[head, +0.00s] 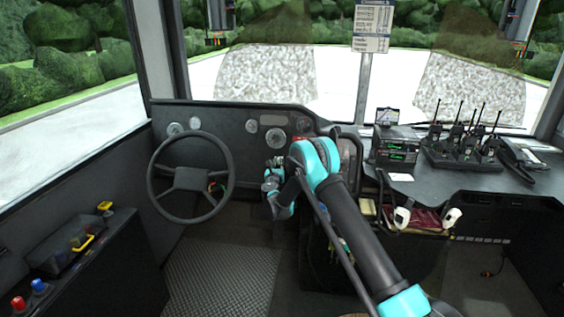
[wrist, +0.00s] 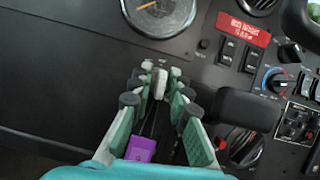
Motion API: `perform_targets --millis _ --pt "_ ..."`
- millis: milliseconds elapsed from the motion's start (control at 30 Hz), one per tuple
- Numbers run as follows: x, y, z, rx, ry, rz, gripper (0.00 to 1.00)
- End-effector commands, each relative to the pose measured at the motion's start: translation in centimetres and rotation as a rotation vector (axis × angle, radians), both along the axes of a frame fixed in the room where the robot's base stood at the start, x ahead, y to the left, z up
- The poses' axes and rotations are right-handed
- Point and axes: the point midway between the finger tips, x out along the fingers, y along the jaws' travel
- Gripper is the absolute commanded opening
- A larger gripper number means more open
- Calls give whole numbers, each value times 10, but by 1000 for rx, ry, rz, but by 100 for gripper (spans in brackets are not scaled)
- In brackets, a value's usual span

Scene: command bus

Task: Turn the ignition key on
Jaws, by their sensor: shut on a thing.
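My gripper (wrist: 161,78) is shut at the dashboard panel in the wrist view, just below a round gauge. Its fingertips close on a small pale piece, which looks like the ignition key (wrist: 160,86). The fingers hide most of the key and its lock, so I cannot tell how far it is turned. A purple tag (wrist: 141,149) shows lower down between the fingers. In the head view my gripper (head: 274,164) reaches the dash to the right of the steering wheel, and the key cannot be made out there.
The steering wheel (head: 190,177) is left of my arm. In the wrist view, a black lever (wrist: 248,109) is close to the right finger. Rocker switches (wrist: 240,54) and a blue-marked knob (wrist: 278,80) lie further right. Radios (head: 465,150) stand on the right console.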

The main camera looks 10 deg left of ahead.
Motion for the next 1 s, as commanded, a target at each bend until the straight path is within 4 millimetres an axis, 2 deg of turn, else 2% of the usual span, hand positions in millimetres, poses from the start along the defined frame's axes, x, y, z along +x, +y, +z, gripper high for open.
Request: perform_targets --millis 600,1000 --pt "-1 2 -1 506 7 -182 0" --pt "-1 1 -1 656 9 -238 0"
